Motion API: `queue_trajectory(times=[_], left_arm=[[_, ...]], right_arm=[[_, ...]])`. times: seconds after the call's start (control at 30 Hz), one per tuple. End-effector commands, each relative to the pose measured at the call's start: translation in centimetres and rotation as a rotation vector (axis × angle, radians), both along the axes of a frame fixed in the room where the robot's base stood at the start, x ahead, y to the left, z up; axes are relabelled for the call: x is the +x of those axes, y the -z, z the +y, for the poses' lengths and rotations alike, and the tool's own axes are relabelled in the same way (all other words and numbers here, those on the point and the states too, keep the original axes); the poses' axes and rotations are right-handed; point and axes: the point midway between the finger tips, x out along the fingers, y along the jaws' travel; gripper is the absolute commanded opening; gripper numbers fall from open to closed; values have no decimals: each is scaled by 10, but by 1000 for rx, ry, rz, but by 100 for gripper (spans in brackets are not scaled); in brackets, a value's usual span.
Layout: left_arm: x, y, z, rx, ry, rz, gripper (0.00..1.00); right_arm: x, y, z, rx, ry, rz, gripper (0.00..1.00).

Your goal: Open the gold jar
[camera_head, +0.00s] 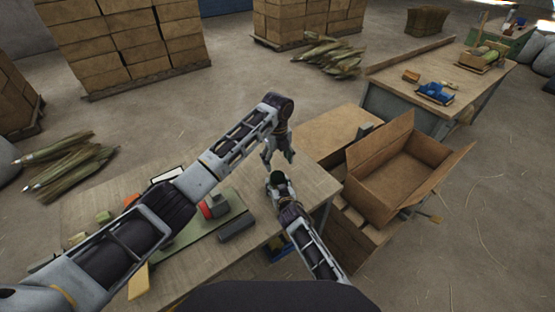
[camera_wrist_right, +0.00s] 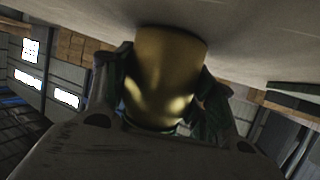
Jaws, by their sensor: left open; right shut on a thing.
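The gold jar (camera_wrist_right: 165,70) fills the middle of the right wrist view. It is shiny and rounded, and its upper end in that picture meets the pale tabletop (camera_wrist_right: 245,45). My right gripper (camera_wrist_right: 163,100) is shut on the jar, with a dark finger on each side. In the head view I cannot make out the jar; it seems hidden by my right arm near the table edge. My left gripper (camera_head: 278,157) is open and empty, fingers pointing down, just above and beyond the end of my right arm. I cannot see the jar's lid clearly.
The wooden table (camera_head: 325,135) holds a red object (camera_head: 215,205) and a dark grey block (camera_head: 236,227) near my left arm. An open cardboard box (camera_head: 390,185) stands at its right. Another workbench (camera_head: 490,85) is farther right. Open floor lies beyond.

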Motion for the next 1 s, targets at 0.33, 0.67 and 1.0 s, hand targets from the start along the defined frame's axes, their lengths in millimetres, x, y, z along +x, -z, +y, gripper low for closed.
queue_trajectory(times=[0.33, 0.67, 1.0], left_arm=[[0, 0, 0, 0, 283, 0, 68], [0, 0, 0, 0, 538, 0, 68], [0, 0, 0, 0, 641, 0, 68]], right_arm=[[0, 1, 0, 0, 0, 1, 0], [0, 1, 0, 0, 0, 1, 0], [0, 1, 0, 0, 0, 1, 0]])
